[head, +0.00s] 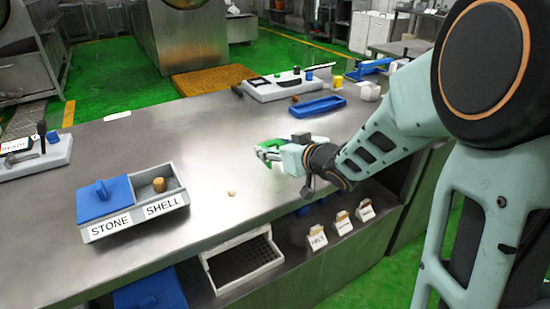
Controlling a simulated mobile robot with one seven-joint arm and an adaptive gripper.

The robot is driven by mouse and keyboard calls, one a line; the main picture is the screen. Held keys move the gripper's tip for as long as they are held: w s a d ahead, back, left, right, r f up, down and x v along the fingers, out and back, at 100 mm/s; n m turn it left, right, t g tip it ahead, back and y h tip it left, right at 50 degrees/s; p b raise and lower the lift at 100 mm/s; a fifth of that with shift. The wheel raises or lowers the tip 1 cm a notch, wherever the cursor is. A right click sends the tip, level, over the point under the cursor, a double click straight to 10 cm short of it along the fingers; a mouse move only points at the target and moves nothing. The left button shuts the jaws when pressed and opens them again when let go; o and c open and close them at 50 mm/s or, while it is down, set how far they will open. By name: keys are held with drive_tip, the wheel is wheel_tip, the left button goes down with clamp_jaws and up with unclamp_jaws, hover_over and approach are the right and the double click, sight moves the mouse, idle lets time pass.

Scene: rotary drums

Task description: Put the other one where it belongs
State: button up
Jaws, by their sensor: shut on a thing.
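A grey two-part box stands on the left of the steel table. Its STONE compartment is covered by a blue lid (105,196) with a raised handle. Its SHELL compartment (172,198) is open, and a small tan-brown piece (159,184) is in it. A small pale beige piece (232,193) lies on the bare table right of the box. My gripper (266,153) is low over the table, beyond and right of the beige piece and apart from it. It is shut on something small. Green shows at the fingers, but I cannot make out what is held.
A blue tray (318,106) and a white board with small items (288,86) lie at the back right. Another board with tools (36,153) is at the far left. A white crate (241,259) and several labelled cards (343,223) are below the table's front edge.

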sight(275, 169)
drive_tip(key=shift+f+b, duration=0.3)
drive_tip(key=shift+f, duration=1.15)
drive_tip(key=shift+f, duration=0.15)
drive_tip(key=o, duration=1.2)
drive_tip(key=shift+r, duration=0.2)
drive_tip(key=p+v, duration=0.3)
drive_tip(key=v, duration=0.9)
